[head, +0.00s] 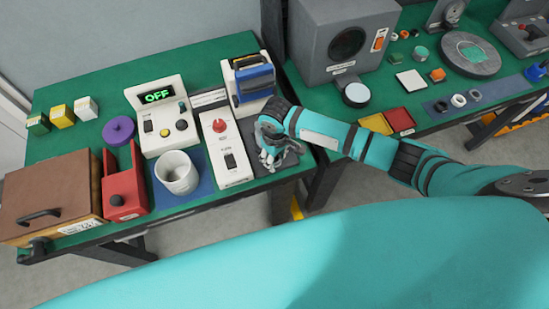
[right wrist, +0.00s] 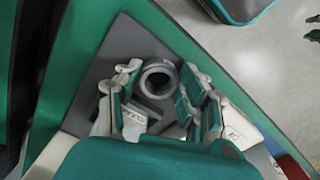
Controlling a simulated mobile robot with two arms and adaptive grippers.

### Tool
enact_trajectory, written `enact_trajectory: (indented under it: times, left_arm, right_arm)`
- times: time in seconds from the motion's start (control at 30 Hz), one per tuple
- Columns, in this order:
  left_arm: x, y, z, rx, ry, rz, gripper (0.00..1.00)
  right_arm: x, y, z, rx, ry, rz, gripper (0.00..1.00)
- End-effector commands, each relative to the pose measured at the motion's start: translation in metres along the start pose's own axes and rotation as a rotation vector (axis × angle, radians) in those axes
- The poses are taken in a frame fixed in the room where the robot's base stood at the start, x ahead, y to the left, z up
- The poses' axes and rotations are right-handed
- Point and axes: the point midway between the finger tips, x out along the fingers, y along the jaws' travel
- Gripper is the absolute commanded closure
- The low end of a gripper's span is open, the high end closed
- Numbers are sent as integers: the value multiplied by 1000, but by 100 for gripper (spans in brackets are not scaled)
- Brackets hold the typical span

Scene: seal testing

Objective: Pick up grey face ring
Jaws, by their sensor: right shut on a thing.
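The grey face ring (right wrist: 158,79) shows in the right wrist view between the fingers of my right gripper (right wrist: 157,98). The fingers are shut on it from both sides, over a dark grey mat (right wrist: 112,63). In the head view my right gripper (head: 272,157) is low over the right front corner of the left table, beside the white box with a red knob (head: 222,150). The ring is mostly hidden by the fingers there. I cannot tell whether it still touches the mat. My left gripper is not in view.
A white cup (head: 177,174), a red holder (head: 124,190) and a brown case (head: 45,195) stand on the left table. A blue-topped device (head: 251,82) stands behind my right gripper. The right table holds a grey machine (head: 335,40), trays and several small rings (head: 459,100).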

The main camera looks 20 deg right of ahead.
Motion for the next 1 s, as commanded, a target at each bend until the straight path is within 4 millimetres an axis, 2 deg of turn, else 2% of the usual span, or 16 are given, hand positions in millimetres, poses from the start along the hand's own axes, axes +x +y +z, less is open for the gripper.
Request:
enact_trajectory:
  times: [0.03,0.1,0.47,0.57,0.73,1.0]
  left_arm:
    - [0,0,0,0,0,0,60]
    - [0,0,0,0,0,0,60]
    - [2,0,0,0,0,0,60]
    - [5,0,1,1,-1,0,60]
    - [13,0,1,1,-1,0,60]
    - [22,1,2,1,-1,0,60]
  right_arm:
    - [0,0,0,0,0,0,83]
    - [0,0,0,0,0,0,92]
    - [-4,0,-1,1,1,0,93]
    - [-12,0,-1,1,3,0,93]
    - [-36,0,-2,-1,6,0,93]
    - [-38,-25,62,-3,-2,-1,93]
